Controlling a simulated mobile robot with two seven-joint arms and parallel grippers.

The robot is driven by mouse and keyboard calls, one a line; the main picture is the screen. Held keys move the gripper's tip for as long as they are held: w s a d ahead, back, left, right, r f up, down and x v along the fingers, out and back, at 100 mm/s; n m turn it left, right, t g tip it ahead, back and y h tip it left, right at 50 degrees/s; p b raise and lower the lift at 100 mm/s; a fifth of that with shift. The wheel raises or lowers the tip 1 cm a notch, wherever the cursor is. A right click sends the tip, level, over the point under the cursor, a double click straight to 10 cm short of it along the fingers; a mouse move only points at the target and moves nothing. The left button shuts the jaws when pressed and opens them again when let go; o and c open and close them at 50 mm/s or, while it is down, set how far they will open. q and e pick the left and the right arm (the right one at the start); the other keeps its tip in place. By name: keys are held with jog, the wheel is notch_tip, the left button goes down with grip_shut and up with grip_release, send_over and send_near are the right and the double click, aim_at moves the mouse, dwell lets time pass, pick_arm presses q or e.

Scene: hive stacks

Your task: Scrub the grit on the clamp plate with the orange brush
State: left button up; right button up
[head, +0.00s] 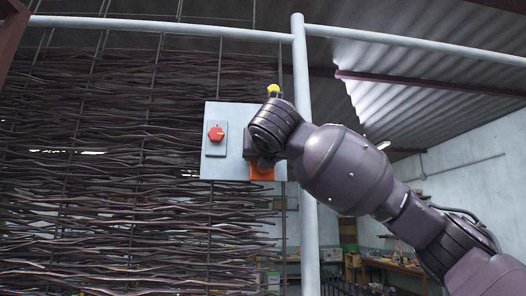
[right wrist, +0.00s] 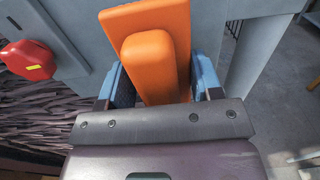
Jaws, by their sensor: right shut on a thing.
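The orange brush (right wrist: 145,18) is in my right gripper (right wrist: 160,82), whose blue fingers are shut on its block-like handle. In the head view the brush (head: 262,173) shows below the gripper (head: 259,160), in front of the lower right of a pale grey plate (head: 235,112). This plate, upright on the woven wall, may be the clamp plate; it also shows in the right wrist view (right wrist: 80,14). My arm hides part of its right side. I cannot tell whether the brush touches it. No grit can be made out. My left gripper is not in view.
A red knob (head: 215,133) on a grey box sticks out from the plate's left part. A yellow piece (head: 273,89) shows above my wrist. A pale upright post (head: 302,100) stands just right of the plate. Woven sticks (head: 90,150) fill the left side.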

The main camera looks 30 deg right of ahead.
aim_at(265, 175)
jog(key=shift+f+b, duration=0.95)
jog(key=shift+f, duration=1.05)
notch_tip(265, 175, up, 3)
jog(key=p, duration=0.3)
jog(key=shift+r, duration=1)
jog(key=shift+f, duration=0.1)
jog(key=shift+f+b, duration=1.45)
jog(key=shift+f, duration=0.95)
jog(key=shift+d, duration=0.25)
